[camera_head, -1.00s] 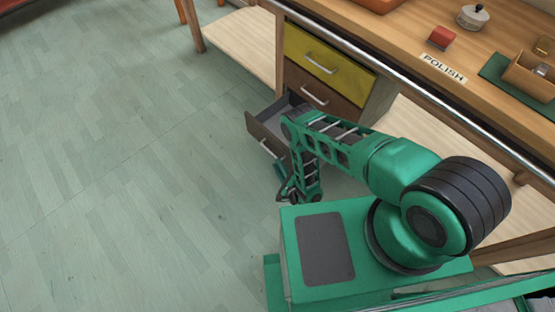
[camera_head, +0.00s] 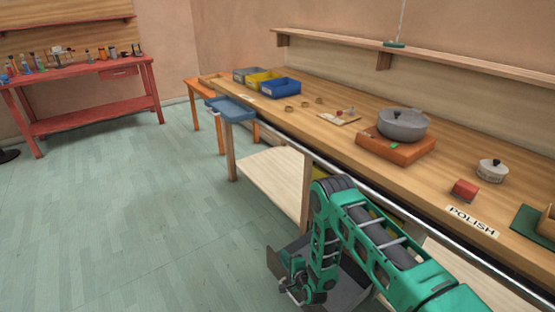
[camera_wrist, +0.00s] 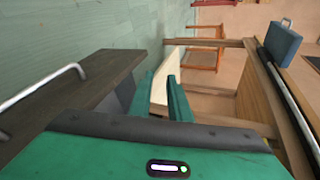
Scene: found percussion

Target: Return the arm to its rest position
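My green arm reaches forward in the head view, bent downward at its far joint. My gripper (camera_head: 292,292) hangs low at the open drawer under the workbench, and its fingers are small in that view. In the wrist view, the two green fingers (camera_wrist: 161,88) stand apart with a gap between them, and a pale shelf shows through it. Nothing is held. The open dark drawer (camera_wrist: 95,85) has a metal handle and lies just left of the fingers. In the head view my arm hides much of this drawer (camera_head: 345,290).
The wooden workbench (camera_head: 340,150) with a metal rail runs along the right. On it are a grey pot (camera_head: 402,124), a red block (camera_head: 464,190) and a POLISH label (camera_head: 472,220). A red table (camera_head: 90,115) stands far left. The floor (camera_head: 120,220) at left is clear.

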